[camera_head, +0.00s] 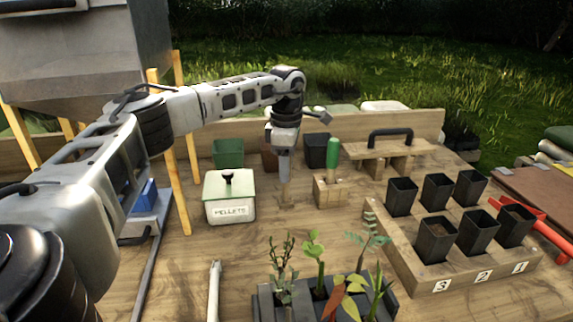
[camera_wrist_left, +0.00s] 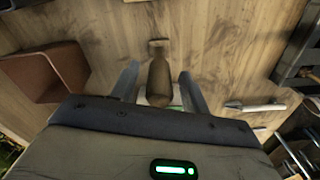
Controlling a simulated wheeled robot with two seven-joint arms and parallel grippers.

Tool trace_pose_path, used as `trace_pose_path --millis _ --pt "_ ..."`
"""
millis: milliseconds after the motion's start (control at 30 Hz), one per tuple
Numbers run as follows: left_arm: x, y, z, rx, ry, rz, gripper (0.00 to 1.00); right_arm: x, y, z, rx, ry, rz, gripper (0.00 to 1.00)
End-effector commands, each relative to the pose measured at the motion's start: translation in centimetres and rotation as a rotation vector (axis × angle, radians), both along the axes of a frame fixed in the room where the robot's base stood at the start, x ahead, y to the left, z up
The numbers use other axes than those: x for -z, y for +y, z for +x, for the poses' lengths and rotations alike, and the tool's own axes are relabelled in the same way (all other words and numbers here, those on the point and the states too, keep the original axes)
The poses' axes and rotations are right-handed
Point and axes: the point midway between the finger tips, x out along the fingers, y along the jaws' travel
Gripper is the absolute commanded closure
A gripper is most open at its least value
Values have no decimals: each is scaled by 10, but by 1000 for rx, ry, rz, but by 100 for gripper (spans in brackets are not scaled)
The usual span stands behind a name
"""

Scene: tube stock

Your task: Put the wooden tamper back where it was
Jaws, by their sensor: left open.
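The wooden tamper (camera_head: 286,191) stands upright on the wooden bench, just below my left gripper (camera_head: 284,163) and left of the wooden block holder (camera_head: 327,190). In the left wrist view the tamper (camera_wrist_left: 158,75) lies between the two fingers of my left gripper (camera_wrist_left: 158,85). The fingers are spread, with a visible gap on either side of it. The tamper's lower part is partly hidden in the head view. My right gripper is not in view.
A green-handled tool (camera_head: 333,152) stands in the block holder. A pellets box (camera_head: 229,197) is left of the tamper; pots (camera_head: 228,152) stand behind. Seedlings (camera_head: 318,265) are in front. A numbered rack (camera_head: 440,280) with black pots is at right.

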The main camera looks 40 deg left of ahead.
Motion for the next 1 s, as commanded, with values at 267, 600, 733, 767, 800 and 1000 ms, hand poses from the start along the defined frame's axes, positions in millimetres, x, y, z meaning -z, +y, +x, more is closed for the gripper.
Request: trace_pose_path --millis 267,600,733,767,800,1000 --pt "-35 0 1 0 -4 -1 54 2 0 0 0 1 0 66" --pt "-104 -1 1 0 -3 -1 54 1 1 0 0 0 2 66" --pt "-118 0 1 0 -1 0 54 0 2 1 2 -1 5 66" --pt "-119 0 1 0 -1 0 54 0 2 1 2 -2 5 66" --pt "-121 0 1 0 -1 0 54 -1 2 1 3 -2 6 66" --pt "-123 0 1 0 0 0 54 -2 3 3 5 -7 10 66"
